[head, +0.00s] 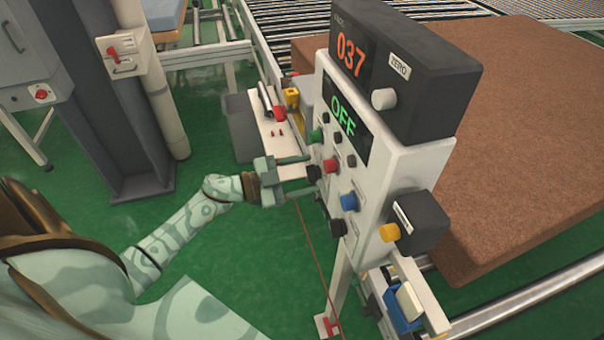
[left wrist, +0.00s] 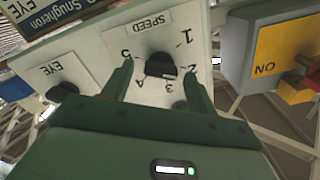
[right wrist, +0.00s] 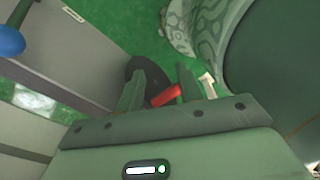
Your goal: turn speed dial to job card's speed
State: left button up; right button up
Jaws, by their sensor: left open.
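The speed dial is a black knob (left wrist: 160,66) under a SPEED label (left wrist: 150,24) on a white panel, with numbers around it. Which number it points at I cannot tell. My left gripper (left wrist: 162,80) is open, its fingers on either side of the dial; whether they touch it is unclear. In the head view my left gripper (head: 295,180) is at the panel's left edge, by a black knob (head: 314,172). A blue-edged card (left wrist: 62,22) is cut off at the top left; no speed is readable on it. My right gripper (right wrist: 158,75) looks open, low above the green floor.
The control panel (head: 375,200) carries coloured knobs, an OFF display (head: 342,117) and an orange 037 display (head: 351,55). A brown mattress (head: 520,150) lies behind it. A red cord (head: 313,250) hangs in front. A red part (right wrist: 165,95) shows beyond my right fingers.

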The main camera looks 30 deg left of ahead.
pick_arm(q)
jog(key=c, duration=1)
jog(key=shift+m, duration=0.4)
jog(key=m+b, duration=0.1)
jog(key=m, duration=0.3)
jog(key=shift+f, duration=0.2)
jog(key=shift+f+m+b, duration=0.15)
jog(key=shift+m+b, duration=1.7)
jog(key=shift+m, duration=1.3)
jog(key=shift+f+m+b, duration=0.15)
jog(key=shift+m+b, duration=1.75)
jog(key=shift+m, duration=1.3)
jog(key=shift+f+m+b, duration=0.15)
jog(key=shift+m+b, duration=1.7)
jog(key=shift+m, duration=1.3)
